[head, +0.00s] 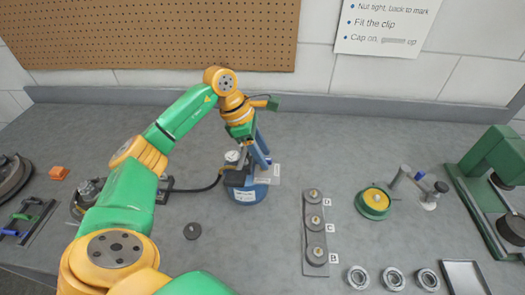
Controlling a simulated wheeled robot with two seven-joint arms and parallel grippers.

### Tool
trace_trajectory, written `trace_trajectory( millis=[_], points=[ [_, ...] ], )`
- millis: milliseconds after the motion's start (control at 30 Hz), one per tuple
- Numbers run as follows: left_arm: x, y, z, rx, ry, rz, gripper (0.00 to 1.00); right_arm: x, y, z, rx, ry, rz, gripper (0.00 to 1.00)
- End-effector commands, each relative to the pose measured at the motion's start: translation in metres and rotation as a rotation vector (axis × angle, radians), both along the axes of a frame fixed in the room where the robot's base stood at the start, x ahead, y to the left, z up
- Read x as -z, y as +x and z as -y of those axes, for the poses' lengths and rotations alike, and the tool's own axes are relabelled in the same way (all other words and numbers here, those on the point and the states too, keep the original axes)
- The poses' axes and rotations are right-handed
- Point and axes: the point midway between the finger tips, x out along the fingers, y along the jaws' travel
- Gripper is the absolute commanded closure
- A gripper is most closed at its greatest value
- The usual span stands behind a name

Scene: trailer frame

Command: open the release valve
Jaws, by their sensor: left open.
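A small blue tank (247,193) with a pale label stands on the grey bench near the middle. A round gauge (232,156) and dark fittings sit on its top, and a black hose (200,187) runs from it to the left. The release valve cannot be told apart from these fittings. My right gripper is not in view.
A grey strip with several round parts (314,226) marked by letters lies right of the tank. A green and yellow round part (375,201), bearing rings (393,279) and a green press (495,160) are further right. A dark disc (192,231) lies at front left.

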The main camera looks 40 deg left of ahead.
Motion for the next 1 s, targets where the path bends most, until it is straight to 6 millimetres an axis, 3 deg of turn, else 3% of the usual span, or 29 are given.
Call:
trace_trajectory(
  millis=[167, 300, 367, 733, 1000],
  points=[
    [0.0005, 0.0001, 0.0002, 0.001, 0.000, 0.000, 0.51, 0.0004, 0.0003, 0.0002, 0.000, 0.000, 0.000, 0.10],
    [0.0003, 0.0001, 0.0002, 0.001, -0.001, 0.001, 0.89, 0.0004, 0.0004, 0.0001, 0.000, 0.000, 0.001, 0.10],
    [0.0003, 0.0000, 0.0003, 0.001, -0.001, 0.001, 1.00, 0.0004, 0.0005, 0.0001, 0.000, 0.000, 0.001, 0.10],
    [0.0000, 0.0002, 0.0001, 0.029, -0.001, -0.001, 1.00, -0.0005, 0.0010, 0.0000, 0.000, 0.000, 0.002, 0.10],
    [-0.0011, 0.0010, 0.0000, 0.185, -0.002, -0.001, 1.00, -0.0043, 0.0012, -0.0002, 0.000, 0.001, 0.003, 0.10]
  ],
)
